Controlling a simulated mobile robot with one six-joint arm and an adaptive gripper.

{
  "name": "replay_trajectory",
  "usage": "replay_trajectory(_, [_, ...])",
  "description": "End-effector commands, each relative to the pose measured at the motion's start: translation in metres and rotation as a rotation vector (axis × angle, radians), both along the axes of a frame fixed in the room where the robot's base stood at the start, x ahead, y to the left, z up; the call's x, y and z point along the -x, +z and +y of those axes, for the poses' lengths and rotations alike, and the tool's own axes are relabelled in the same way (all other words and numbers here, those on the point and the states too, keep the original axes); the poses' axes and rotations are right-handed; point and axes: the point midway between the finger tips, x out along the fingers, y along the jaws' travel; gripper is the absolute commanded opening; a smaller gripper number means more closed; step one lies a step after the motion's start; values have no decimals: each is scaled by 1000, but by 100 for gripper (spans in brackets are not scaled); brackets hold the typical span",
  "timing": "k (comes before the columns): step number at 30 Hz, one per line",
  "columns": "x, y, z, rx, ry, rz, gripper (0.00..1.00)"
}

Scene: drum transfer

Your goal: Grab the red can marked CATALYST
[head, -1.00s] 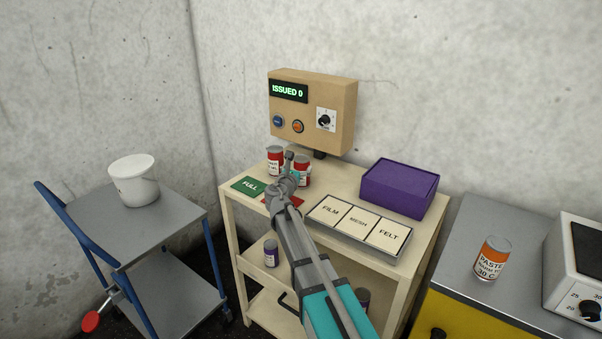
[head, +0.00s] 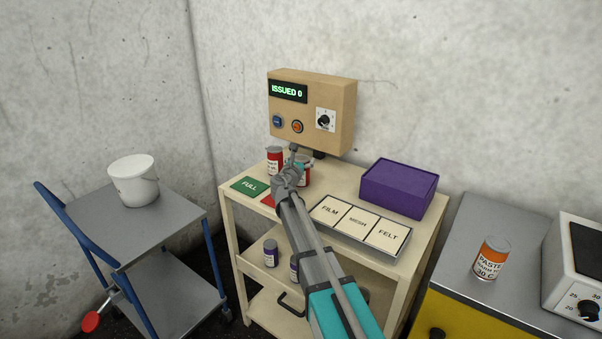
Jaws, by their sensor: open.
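Two red cans with white labels stand at the back left of the cream cart's top (head: 334,184). The left red can (head: 274,158) shows mostly clear, but its label is too small to read. The right red can (head: 306,172) is largely hidden behind my wrist. I cannot tell which one is marked CATALYST. My gripper (head: 294,150) is open, at the right can and just right of the left can. Its fingers are small and partly hidden, and I cannot tell whether they touch a can.
A tan dispenser box (head: 312,112) reading ISSUED 0 stands behind the cans. A green FULL card (head: 250,185), a FILM/MESH/FELT tray (head: 358,222) and a purple box (head: 399,188) share the top. A white bucket (head: 134,181) and an orange PASTE can (head: 491,258) stand apart.

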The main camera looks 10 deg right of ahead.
Motion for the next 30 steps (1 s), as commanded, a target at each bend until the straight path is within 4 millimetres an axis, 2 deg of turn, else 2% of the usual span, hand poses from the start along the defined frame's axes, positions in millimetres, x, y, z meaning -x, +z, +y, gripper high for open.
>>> replay_trajectory(11, [0,0,2,0,2,0,100])
replay_trajectory(24, [0,0,2,0,1,0,18])
replay_trajectory(30, [0,0,2,1,1,0,18])
